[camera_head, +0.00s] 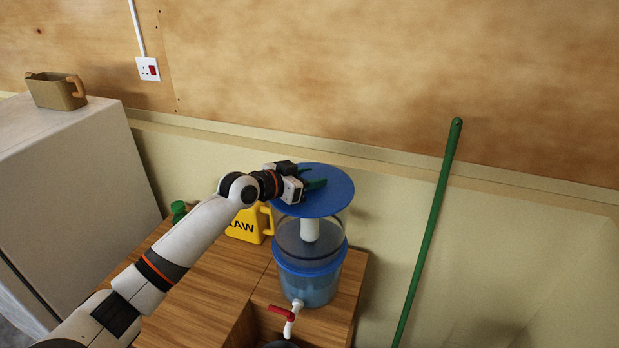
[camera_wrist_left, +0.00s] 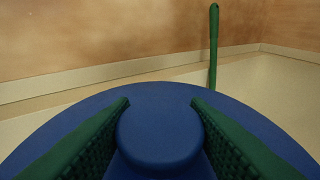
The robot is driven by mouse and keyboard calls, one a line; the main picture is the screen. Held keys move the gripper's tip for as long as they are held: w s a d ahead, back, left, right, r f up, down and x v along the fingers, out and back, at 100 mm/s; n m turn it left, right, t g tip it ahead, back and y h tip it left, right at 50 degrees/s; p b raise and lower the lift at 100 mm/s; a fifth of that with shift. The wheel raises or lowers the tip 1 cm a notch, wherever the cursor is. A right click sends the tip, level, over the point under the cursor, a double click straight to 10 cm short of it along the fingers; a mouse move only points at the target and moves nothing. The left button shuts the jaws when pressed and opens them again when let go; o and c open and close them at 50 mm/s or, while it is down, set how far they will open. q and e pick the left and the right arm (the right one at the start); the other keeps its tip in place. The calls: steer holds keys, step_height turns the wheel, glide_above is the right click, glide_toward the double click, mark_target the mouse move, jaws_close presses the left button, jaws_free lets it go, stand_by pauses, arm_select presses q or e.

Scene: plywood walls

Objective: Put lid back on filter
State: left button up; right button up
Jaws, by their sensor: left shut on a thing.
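The blue round lid (camera_head: 335,186) is at the top of the clear water filter (camera_head: 312,268), over its upper chamber. I cannot tell whether it rests fully on the rim or sits slightly above it. My left gripper (camera_head: 316,179) reaches in from the left over the lid, and its green fingers are shut on the lid's knob. In the left wrist view the blue knob (camera_wrist_left: 160,135) sits between the two green fingers, with the lid (camera_wrist_left: 155,92) spread around it. The knob is mostly hidden in the head view. My right gripper is not in view.
The filter stands on a wooden cabinet (camera_head: 205,290), with a red-handled tap (camera_head: 283,312) in front. A yellow jug (camera_head: 245,226) and a green bottle top (camera_head: 178,209) are to its left. A green pole (camera_head: 430,230) leans at right. A white appliance (camera_head: 75,160) carries a brown container (camera_head: 55,91).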

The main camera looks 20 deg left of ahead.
arm_select(q)
steer(key=o, duration=1.1)
steer(key=shift+f, duration=0.1)
steer(key=b+v, duration=0.3)
steer(key=v, duration=0.8)
steer(key=shift+f+b, duration=0.15)
steer(key=shift+b, duration=0.15)
steer(key=shift+s+a+r, duration=0.25)
steer(key=shift+s+r, duration=0.1)
steer(key=shift+s, duration=0.15)
steer(key=shift+f, duration=0.1)
